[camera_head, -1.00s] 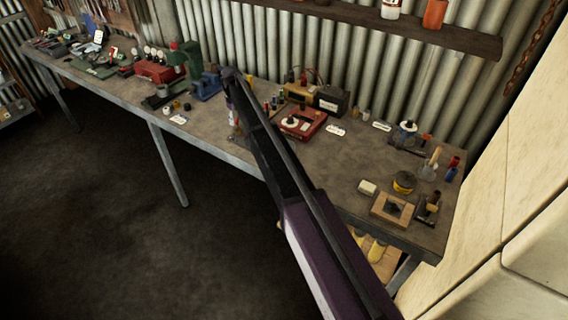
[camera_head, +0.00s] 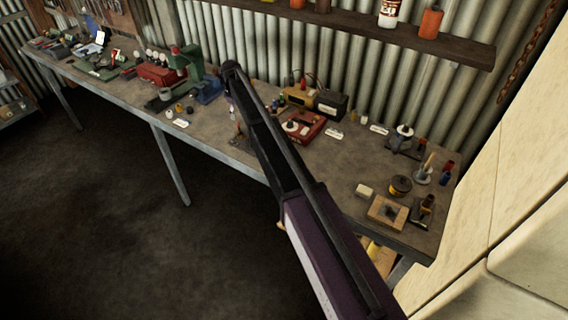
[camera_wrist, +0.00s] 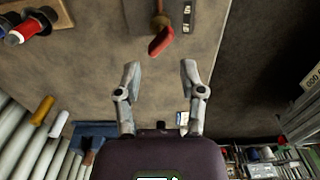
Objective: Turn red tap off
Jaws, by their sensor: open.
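The red tap lever (camera_wrist: 161,42) shows at the top middle of the wrist view, on a brass-coloured body (camera_wrist: 160,22) that runs off the top edge. My gripper (camera_wrist: 160,68) is open and empty. Its two grey fingers point toward the lever, which lies just beyond the fingertips and roughly between them in the picture. I see no contact between them. In the head view my own arm crosses the workbench (camera_head: 290,180) and largely hides the gripper; I cannot make out the tap there for sure.
Red and dark spools (camera_wrist: 28,30) stand at the upper left of the wrist view. A red box (camera_head: 303,127), a dark battery-like box (camera_head: 330,104) and a blue vise (camera_head: 208,90) stand on the bench. Corrugated wall (camera_head: 300,60) rises behind; open floor (camera_head: 90,200) lies in front.

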